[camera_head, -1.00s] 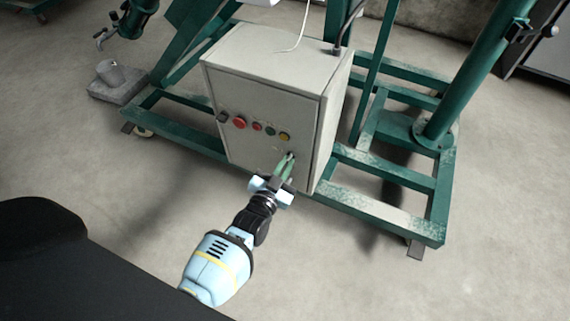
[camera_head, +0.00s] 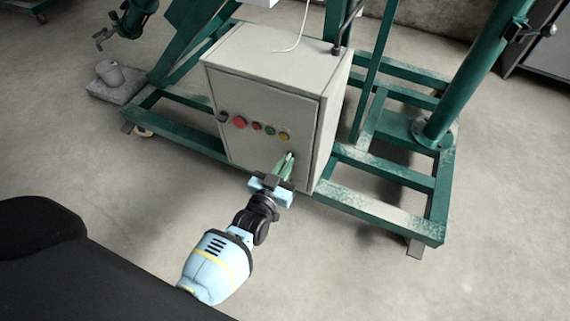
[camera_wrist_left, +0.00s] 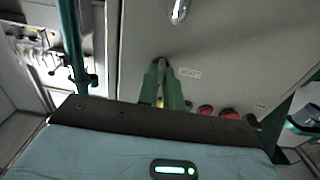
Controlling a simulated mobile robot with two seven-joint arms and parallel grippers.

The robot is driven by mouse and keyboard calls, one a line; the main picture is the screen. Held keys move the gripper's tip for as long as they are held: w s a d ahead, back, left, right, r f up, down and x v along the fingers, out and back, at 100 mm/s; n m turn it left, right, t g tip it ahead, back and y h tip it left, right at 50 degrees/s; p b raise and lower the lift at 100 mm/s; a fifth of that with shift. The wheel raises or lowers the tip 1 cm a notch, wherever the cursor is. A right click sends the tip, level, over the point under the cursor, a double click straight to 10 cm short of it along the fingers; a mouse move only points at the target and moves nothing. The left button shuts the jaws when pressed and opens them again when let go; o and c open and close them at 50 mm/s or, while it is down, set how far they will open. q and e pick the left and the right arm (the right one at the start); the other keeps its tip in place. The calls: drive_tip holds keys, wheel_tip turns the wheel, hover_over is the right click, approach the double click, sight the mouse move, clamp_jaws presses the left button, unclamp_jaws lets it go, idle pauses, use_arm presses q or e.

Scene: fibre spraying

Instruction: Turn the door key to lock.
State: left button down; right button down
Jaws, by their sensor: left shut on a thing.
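The grey control box (camera_head: 262,85) stands on the green frame, its front door facing me. My left gripper (camera_head: 290,156) reaches the lower right part of the door, its green fingers close together at the lock. In the left wrist view the fingertips (camera_wrist_left: 162,64) meet at the door surface beside a small yellowish label. They are shut on the door key, which is mostly hidden between them. My right gripper is not in view.
A row of buttons, including a red button (camera_head: 240,122) and a yellow button (camera_head: 285,136), sits above the fingers. The green frame (camera_head: 385,215) surrounds the box at the floor. The concrete floor in front is clear.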

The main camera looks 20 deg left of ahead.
use_arm(q)
drive_tip(key=c, duration=1.6)
unclamp_jaws()
drive_tip(key=shift+o, duration=0.2)
drive_tip(key=s+p, duration=0.2)
drive_tip(key=s, duration=0.5)
drive_tip(key=shift+s+a, duration=0.15)
drive_tip(key=shift+s, duration=0.25)
